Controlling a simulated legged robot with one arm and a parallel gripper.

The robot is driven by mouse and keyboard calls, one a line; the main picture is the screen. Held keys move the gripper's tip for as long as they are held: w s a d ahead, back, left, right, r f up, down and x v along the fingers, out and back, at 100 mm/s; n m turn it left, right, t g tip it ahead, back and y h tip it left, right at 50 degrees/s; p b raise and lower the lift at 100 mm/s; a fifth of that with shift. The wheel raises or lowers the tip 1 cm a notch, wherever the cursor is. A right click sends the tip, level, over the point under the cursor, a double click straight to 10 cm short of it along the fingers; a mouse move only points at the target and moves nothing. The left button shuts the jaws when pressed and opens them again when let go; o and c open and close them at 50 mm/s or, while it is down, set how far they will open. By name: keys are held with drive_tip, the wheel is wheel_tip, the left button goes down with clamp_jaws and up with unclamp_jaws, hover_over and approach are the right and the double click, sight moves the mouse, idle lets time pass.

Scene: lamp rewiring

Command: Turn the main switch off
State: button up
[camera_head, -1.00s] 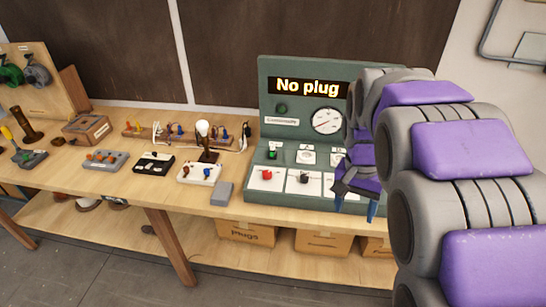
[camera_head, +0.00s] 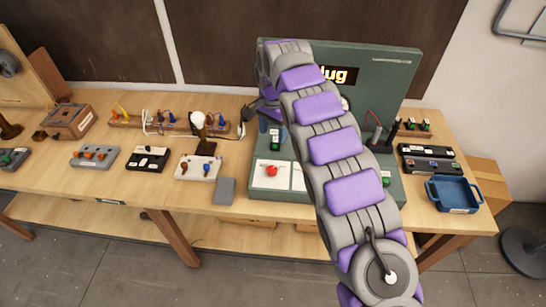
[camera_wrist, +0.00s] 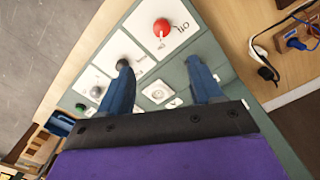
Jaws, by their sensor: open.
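The green test panel (camera_head: 398,75) stands on the bench. Its red knob (camera_head: 271,171) sits on a white plate in the front row; in the wrist view the red knob (camera_wrist: 163,27) has lettering beside it that looks like "Off". A green-lit switch (camera_head: 275,140) stands behind it. I cannot tell which of these is the main switch. My gripper (camera_wrist: 158,64) is open and empty, its blue fingers above the panel, apart from the red knob. One fingertip overlaps a dark knob (camera_wrist: 122,62) in the wrist view. My arm hides much of the panel and display.
A grey block (camera_head: 224,191) and a white switch box (camera_head: 198,167) lie left of the panel. A blue tray (camera_head: 453,194) is at the right.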

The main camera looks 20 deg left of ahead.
sight(272, 168)
drive_tip(key=f, duration=0.5)
drive_tip(key=f+b, duration=0.1)
drive_tip(key=f, duration=1)
drive_tip(key=shift+a+b, duration=0.25)
drive_tip(key=shift+b, duration=0.05)
drive_tip(key=shift+d+f, duration=0.15)
drive_tip(key=shift+f, duration=0.55)
drive_tip(key=c, duration=1.1)
